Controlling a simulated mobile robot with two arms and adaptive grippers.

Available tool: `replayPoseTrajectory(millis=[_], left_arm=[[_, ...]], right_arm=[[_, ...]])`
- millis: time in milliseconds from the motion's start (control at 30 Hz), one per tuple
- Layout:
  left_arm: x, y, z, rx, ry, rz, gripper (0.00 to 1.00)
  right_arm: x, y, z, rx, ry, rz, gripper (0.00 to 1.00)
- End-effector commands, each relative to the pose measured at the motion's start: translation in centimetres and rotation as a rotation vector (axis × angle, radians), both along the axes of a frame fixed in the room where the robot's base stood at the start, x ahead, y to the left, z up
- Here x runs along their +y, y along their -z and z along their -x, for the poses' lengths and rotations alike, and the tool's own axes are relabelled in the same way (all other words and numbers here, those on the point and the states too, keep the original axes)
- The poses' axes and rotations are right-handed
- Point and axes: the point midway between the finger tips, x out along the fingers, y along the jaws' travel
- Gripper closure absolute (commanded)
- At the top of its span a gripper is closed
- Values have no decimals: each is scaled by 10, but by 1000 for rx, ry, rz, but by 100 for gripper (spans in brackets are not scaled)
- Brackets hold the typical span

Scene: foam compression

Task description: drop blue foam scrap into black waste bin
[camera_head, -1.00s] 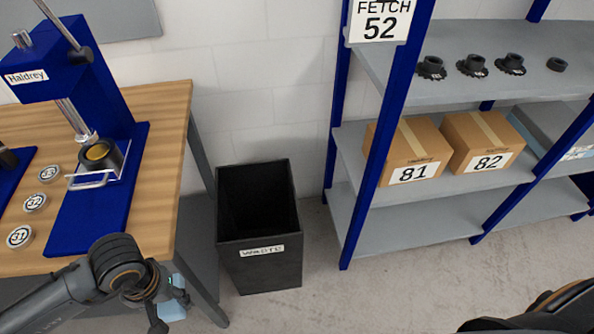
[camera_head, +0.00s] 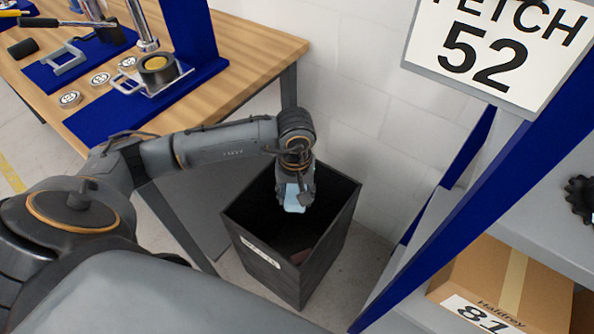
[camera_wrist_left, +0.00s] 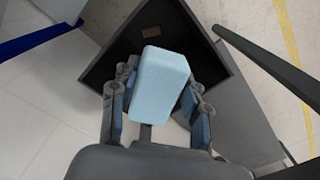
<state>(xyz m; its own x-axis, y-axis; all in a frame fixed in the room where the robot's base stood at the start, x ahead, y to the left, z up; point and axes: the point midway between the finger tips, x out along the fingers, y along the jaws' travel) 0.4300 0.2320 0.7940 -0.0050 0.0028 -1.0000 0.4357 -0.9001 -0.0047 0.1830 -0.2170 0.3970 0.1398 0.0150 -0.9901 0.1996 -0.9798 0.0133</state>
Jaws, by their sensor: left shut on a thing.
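My left gripper (camera_head: 294,196) is shut on the light blue foam scrap (camera_head: 293,201) and holds it over the open mouth of the black waste bin (camera_head: 326,251). In the left wrist view the foam scrap (camera_wrist_left: 158,82) is a pale blue block between the two fingers of the left gripper (camera_wrist_left: 152,105). The dark bin (camera_wrist_left: 110,60) opens beyond it, with a small reddish-brown piece (camera_wrist_left: 151,32) inside. My right gripper does not show.
A wooden workbench (camera_head: 245,45) with a blue press stands left of the bin. A shelf with blue posts (camera_head: 440,225) stands at the right, with a cardboard box (camera_head: 510,285) marked 81. A white wall is behind the bin.

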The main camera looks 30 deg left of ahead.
Motion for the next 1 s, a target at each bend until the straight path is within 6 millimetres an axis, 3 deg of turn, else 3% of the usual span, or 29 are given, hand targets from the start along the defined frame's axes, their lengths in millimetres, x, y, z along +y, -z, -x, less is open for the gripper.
replayPoseTrajectory(millis=[33,400,700,1000], left_arm=[[7,31,-12,-1,-68,1,70],[53,108,-73,-1,-519,-1,70],[72,131,-93,-2,-714,-4,70],[73,141,-94,-1,-730,-3,70]], right_arm=[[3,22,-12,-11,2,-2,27],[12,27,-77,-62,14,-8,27],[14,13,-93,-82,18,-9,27],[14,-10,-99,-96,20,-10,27]])
